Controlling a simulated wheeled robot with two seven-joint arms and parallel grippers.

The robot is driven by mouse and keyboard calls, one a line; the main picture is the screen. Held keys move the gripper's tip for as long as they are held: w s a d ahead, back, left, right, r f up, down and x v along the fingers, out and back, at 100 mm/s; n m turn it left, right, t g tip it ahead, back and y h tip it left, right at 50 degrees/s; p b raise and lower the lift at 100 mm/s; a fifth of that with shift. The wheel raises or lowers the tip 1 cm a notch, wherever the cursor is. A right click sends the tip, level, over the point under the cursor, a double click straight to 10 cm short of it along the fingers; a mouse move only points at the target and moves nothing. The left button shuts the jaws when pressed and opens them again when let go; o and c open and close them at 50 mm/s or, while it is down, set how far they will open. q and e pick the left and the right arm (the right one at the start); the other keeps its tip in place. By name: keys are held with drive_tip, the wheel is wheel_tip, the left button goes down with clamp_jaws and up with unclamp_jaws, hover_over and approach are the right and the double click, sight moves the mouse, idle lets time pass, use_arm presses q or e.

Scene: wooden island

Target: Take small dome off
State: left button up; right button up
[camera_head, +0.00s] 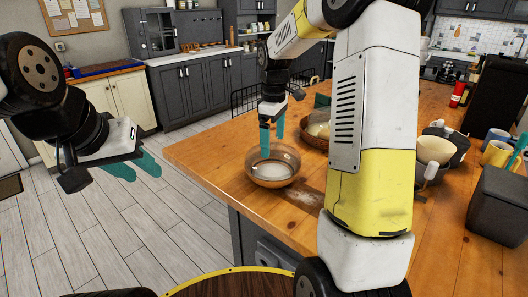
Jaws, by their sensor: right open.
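A small round copper-brown bowl-shaped thing (254,177) with a pale, shiny middle sits on the wooden island (210,155) near its left edge. I cannot tell whether this is the small dome or whether a clear dome covers it. My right gripper (271,146) points down at its far rim, with teal fingers apart. One fingertip overlaps the rim in the picture, and I cannot tell whether they touch. My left gripper (144,175) hangs over the floor, left of the island, with its teal fingers apart and nothing between them.
Behind the bowl stands a larger brown bowl (314,141) with pale contents, partly hidden by my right arm. At right are a cream bowl (434,149), a yellow mug (496,153), a dark box (497,202) and a red bottle (457,94). The island's left end is clear.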

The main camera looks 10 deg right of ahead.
drive_tip(key=shift+c, duration=0.4)
drive_tip(key=shift+s+f, duration=0.15)
drive_tip(key=c, duration=1.8)
drive_tip(key=shift+f, duration=0.1)
drive_tip(key=shift+r, duration=0.45)
clamp_jaws()
wheel_tip(320, 180, up, 10)
drive_tip(key=shift+f, duration=0.25)
